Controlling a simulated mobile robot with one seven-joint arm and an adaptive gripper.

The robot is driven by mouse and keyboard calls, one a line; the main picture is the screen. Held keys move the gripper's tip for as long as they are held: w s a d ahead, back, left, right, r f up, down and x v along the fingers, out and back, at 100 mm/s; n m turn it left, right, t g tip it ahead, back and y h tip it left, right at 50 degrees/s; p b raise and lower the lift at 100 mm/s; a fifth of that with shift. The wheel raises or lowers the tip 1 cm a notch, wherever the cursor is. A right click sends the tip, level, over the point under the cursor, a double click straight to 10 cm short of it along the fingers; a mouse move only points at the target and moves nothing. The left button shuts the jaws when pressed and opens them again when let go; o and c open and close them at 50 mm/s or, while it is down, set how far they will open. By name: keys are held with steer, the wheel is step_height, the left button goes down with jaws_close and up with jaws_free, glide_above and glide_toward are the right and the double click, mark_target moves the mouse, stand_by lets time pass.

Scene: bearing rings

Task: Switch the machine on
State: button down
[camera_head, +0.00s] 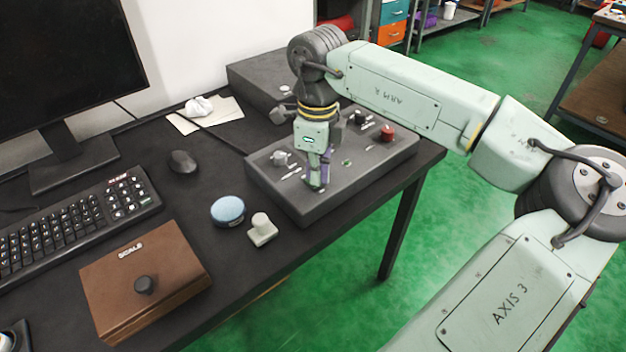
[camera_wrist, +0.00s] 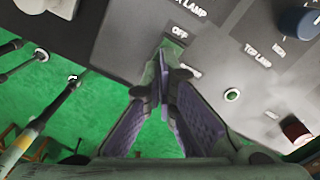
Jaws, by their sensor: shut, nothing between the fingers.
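The machine is a dark grey control box (camera_head: 310,208) with a sloping panel on the desk; its panel also shows in the wrist view (camera_wrist: 215,60). My gripper (camera_head: 317,184) is shut and empty over the front part of the panel. In the wrist view my fingertips (camera_wrist: 165,72) lie just below an OFF label, left of the green button (camera_wrist: 232,95). They hide what is under them; I cannot tell whether they touch it.
A light blue round object (camera_head: 228,210) and a pale knobbed block (camera_head: 262,230) stand left of the box. The desk's edge runs close to the box's front.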

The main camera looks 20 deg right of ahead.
steer(key=shift+f, duration=0.35)
steer(key=shift+r, duration=0.1)
steer(key=shift+r+p, duration=1.85)
steer(key=shift+r, duration=1.6)
steer(key=shift+s+f, duration=0.1)
